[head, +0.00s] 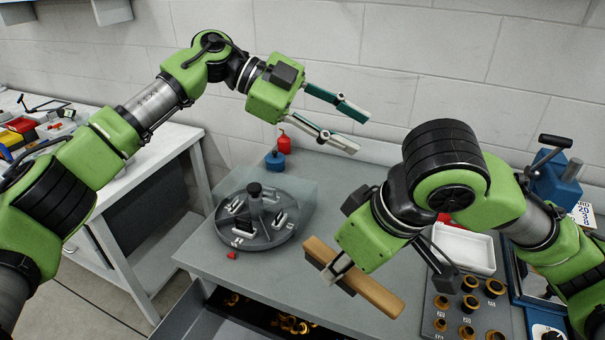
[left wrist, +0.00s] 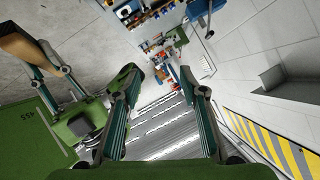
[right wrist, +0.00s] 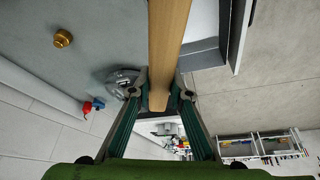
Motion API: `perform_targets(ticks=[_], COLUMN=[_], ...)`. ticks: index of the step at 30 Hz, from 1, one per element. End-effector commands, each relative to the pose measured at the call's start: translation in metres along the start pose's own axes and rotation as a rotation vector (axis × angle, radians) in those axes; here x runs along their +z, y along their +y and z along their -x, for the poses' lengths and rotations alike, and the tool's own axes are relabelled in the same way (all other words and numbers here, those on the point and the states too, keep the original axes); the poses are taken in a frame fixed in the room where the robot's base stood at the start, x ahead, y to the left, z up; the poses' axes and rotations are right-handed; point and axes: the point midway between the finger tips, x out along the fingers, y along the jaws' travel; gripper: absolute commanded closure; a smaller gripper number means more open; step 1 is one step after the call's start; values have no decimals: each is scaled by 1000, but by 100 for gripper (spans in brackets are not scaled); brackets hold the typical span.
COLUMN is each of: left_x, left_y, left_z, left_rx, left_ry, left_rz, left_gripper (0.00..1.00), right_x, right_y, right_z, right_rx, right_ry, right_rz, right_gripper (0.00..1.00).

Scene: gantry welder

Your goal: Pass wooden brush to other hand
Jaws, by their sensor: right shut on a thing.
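The wooden brush (head: 372,290) is a long light-wood bar with a darker edge, held above the workbench front. My right gripper (head: 335,273) is shut on it near its left part. In the right wrist view the brush (right wrist: 166,50) runs up between the fingers of my right gripper (right wrist: 160,95). My left gripper (head: 343,128) is open and empty, higher up near the wall, fingers wide apart. In the left wrist view, nothing is between the fingers of my left gripper (left wrist: 165,95), and the brush end (left wrist: 22,50) shows at the upper left.
On the grey workbench (head: 205,260) stand a round fixture (head: 255,215) under a clear cover, a blue-and-red bottle (head: 276,158), a white tray (head: 465,248) and a rack of brass fittings (head: 468,304). An open drawer (head: 255,318) lies below the front edge. Space around my left gripper is clear.

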Motion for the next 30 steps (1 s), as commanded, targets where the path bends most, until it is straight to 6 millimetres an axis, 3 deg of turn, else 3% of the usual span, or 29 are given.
perform_targets(ticks=[3,9,17,30], left_x=[-11,-7,-1,35], left_y=[46,99,123,165], left_z=[-6,18,37,-12], left_rx=[246,523,639,640], left_ry=[-171,-419,-543,-542], left_rz=[-52,-51,-27,-26], left_gripper=[61,61,61,61], right_x=[0,0,0,0], right_y=[0,0,0,0], right_z=[0,0,0,0], right_rx=[0,0,0,0], right_ry=[1,1,1,1], right_rz=[0,0,0,0], right_gripper=[100,100,100,100])
